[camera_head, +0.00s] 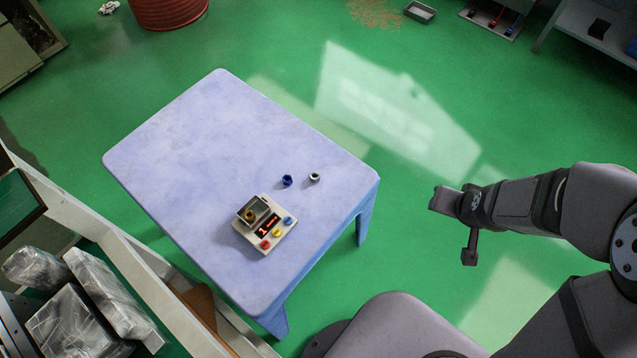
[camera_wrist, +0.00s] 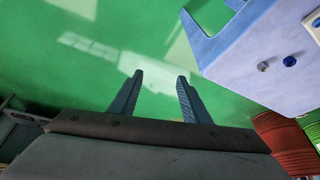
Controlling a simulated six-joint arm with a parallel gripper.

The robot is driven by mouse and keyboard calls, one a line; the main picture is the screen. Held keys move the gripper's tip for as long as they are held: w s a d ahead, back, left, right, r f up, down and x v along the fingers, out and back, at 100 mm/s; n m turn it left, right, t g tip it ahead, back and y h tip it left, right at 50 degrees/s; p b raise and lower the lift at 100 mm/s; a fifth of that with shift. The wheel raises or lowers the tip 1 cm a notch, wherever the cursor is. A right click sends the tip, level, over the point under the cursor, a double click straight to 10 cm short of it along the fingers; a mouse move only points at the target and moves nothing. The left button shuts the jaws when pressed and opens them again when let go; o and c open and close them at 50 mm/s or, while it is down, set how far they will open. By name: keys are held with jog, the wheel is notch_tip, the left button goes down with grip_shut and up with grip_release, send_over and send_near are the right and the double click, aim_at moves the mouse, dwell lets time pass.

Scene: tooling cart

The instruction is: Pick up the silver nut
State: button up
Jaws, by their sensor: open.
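The silver nut (camera_head: 314,177) sits on the blue table (camera_head: 190,130), near its right edge. It also shows in the wrist view (camera_wrist: 263,67), on the tabletop at the right. A blue nut (camera_head: 287,180) stands just left of it in the head view, a small gap apart; in the wrist view the blue nut (camera_wrist: 289,61) is to its right. My gripper (camera_wrist: 160,76) is open and empty, with its two fingers apart over the green floor. In the head view my gripper (camera_head: 436,200) is off the table, to the right of the silver nut.
A device (camera_head: 264,224) with a red display, coloured buttons and a small tray holding a brass-coloured nut (camera_head: 250,215) stands on the table, below-left of the blue nut. The table's upper left is clear. A red drum (camera_head: 168,10) stands on the floor at the back.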

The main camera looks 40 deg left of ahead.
jog(key=a+f+n+t+y+b, duration=0.1)
jog(key=a+f+n+y+b, duration=0.15)
jog(key=a+f, duration=0.6)
jog(key=n+t+y+b, duration=0.2)
jog(key=n+y+b, duration=0.35)
jog(key=b, duration=0.25)
send_near(315, 178)
jog(key=shift+w+a+f+m+y, duration=0.15)
jog(key=shift+w+f+m, duration=0.15)
jog(key=shift+f, duration=0.2)
jog(key=shift+w+d+f+m+y, duration=0.1)
jog(key=shift+w+f+m+y, duration=0.15)
jog(key=shift+f, duration=0.3)
jog(key=shift+s+a, duration=0.3)
jog(key=shift+w+r+p+x, duration=0.1)
jog(key=shift+r+x, duration=0.05)
jog(key=shift+x, duration=1.05)
jog(key=shift+w+r+p+x, duration=0.1)
jog(key=shift+r+x, duration=0.05)
jog(key=shift+x, duration=1.05)
jog(key=shift+w+r+p+x, duration=0.1)
jog(key=shift+x, duration=1.1)
grip_shut()
